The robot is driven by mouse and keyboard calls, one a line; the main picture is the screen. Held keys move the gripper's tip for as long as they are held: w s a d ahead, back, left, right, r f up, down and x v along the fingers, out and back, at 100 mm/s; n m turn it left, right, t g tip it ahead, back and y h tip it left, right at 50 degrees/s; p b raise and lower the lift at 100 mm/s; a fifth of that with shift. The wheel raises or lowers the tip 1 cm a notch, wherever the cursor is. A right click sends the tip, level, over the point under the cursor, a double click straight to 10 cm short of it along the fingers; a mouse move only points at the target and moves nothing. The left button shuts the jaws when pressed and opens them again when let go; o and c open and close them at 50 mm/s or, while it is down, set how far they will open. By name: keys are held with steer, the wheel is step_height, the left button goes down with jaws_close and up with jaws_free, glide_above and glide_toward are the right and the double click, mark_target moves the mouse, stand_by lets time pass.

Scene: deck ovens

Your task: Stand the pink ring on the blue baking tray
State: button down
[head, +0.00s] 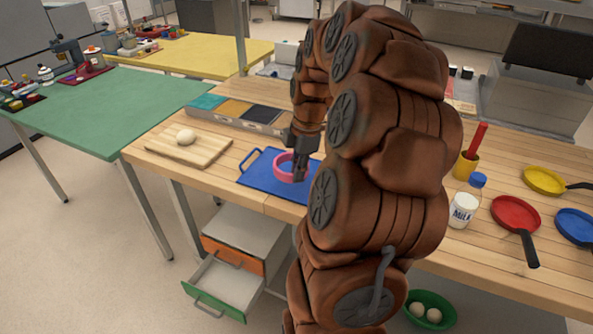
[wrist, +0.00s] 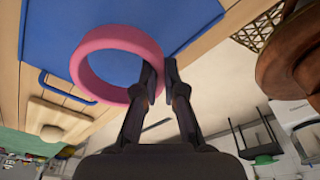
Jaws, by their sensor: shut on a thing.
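The pink ring (head: 282,177) is held over the blue baking tray (head: 258,174), which lies on the wooden worktop. My gripper (head: 300,168) is shut on the ring's side wall. In the wrist view the fingertips (wrist: 159,73) pinch the right side of the ring (wrist: 118,34), and its round opening faces the camera. The blue tray (wrist: 50,25) is behind the ring there. I cannot tell whether the ring touches the tray. My arm hides the tray's right end in the head view.
A cutting board (head: 210,151) with a pale round item (head: 186,137) is left of the tray. A bin row (head: 234,113) stands behind. A milk bottle (head: 464,208), a yellow cup (head: 466,166) and pans are to the right. A green-fronted drawer (head: 219,307) hangs open below.

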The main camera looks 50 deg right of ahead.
mark_target(295, 184)
steer(key=shift+w+d+f+p, duration=0.1)
steer(key=shift+w+d+p, duration=0.25)
steer(key=shift+w+d, duration=0.9)
steer(key=shift+f+p, duration=0.55)
steer(key=shift+f, duration=1.25)
steer(key=shift+f, duration=0.15)
steer(key=c, duration=1.3)
jaws_free()
steer(key=shift+o, duration=0.2)
step_height(295, 184, up, 12)
steer(key=d+b, duration=0.1)
steer(key=b, duration=0.1)
steer(key=shift+s+d+b, duration=0.2)
steer(key=shift+s+b, duration=0.1)
steer(key=shift+s, duration=0.15)
